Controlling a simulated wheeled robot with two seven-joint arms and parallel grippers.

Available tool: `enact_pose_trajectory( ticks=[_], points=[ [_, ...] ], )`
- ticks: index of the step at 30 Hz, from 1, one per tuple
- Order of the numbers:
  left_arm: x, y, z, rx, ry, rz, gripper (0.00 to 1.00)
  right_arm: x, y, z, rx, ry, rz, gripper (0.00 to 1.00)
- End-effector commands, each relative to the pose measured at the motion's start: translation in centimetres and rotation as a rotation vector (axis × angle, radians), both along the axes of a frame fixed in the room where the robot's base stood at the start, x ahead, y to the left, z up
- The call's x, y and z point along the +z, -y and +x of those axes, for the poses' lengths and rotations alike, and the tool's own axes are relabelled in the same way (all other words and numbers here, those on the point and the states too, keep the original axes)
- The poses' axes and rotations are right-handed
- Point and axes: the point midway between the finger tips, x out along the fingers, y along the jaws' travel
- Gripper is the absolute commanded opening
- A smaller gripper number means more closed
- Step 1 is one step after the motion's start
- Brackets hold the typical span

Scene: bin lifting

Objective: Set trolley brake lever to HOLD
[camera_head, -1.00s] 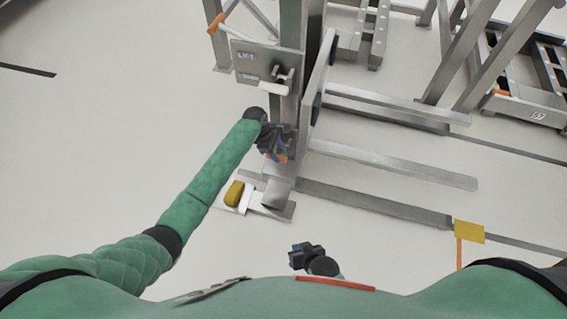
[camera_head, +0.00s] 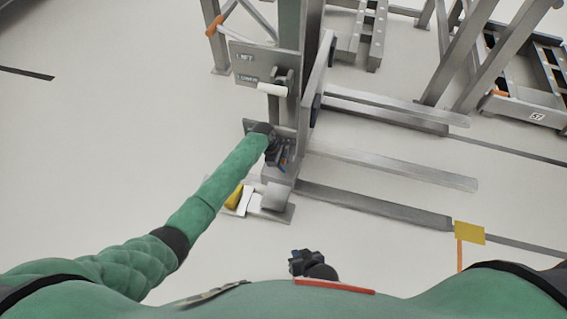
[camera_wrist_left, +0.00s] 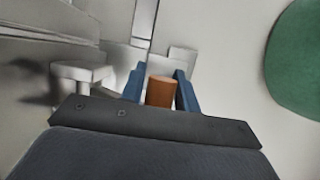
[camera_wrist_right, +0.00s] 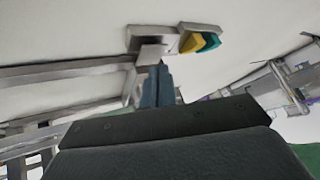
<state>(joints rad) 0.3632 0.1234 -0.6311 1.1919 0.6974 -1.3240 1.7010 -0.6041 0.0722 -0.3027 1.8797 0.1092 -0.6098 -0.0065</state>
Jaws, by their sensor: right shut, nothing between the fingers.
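The trolley's brake lever shows its orange-brown cylindrical grip (camera_wrist_left: 161,92) in the left wrist view, between the blue fingers of my left gripper (camera_wrist_left: 160,85). In the head view my left gripper (camera_head: 279,155) is at the lower mast of the trolley (camera_head: 290,110), and the grip is hidden there. A small grey plate (camera_head: 249,125) shows beside the wrist; no HOLD mark is readable. My right gripper (camera_head: 299,262) is shut and empty near my body; its blue fingers (camera_wrist_right: 157,80) meet in its wrist view.
A panel (camera_head: 250,67) marked LIFT above another label carries a white handle (camera_head: 272,89). A yellow pedal (camera_head: 234,197) stands at the trolley's foot. Forks (camera_head: 400,165) extend right along the floor. A yellow flag (camera_head: 469,232) stands at lower right.

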Motion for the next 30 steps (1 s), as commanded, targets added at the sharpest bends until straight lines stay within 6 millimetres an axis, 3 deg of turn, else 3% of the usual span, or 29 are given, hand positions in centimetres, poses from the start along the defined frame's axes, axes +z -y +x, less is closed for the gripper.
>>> enact_pose_trajectory(
  ticks=[1, 4, 5, 14, 24, 30],
  points=[
    [0.0, 0.0, 0.0, 0.000, 0.000, 0.000, 0.21, 0.0, 0.0, 0.0, 0.000, 0.000, 0.000, 0.00],
    [0.0, 0.0, 0.0, 0.000, 0.000, 0.000, 0.02, 0.0, 0.0, 0.0, 0.000, 0.000, 0.000, 0.00],
    [0.0, 0.0, 0.0, 0.000, 0.000, 0.000, 0.00, 0.0, 0.0, 0.0, 0.000, 0.000, 0.000, 0.00],
    [0.0, 0.0, -0.1, -0.001, 0.013, -0.005, 0.00, 0.4, 0.1, -0.1, 0.002, -0.013, -0.003, 0.00],
    [-1.1, -0.1, -0.6, 0.002, 0.130, -0.045, 0.00, 9.7, 0.1, 1.3, 0.029, -0.072, -0.011, 0.00],
    [-2.6, -0.1, -0.8, 0.002, 0.254, -0.085, 0.00, 13.0, 0.2, 1.2, 0.043, -0.109, -0.018, 0.00]
  ],
)
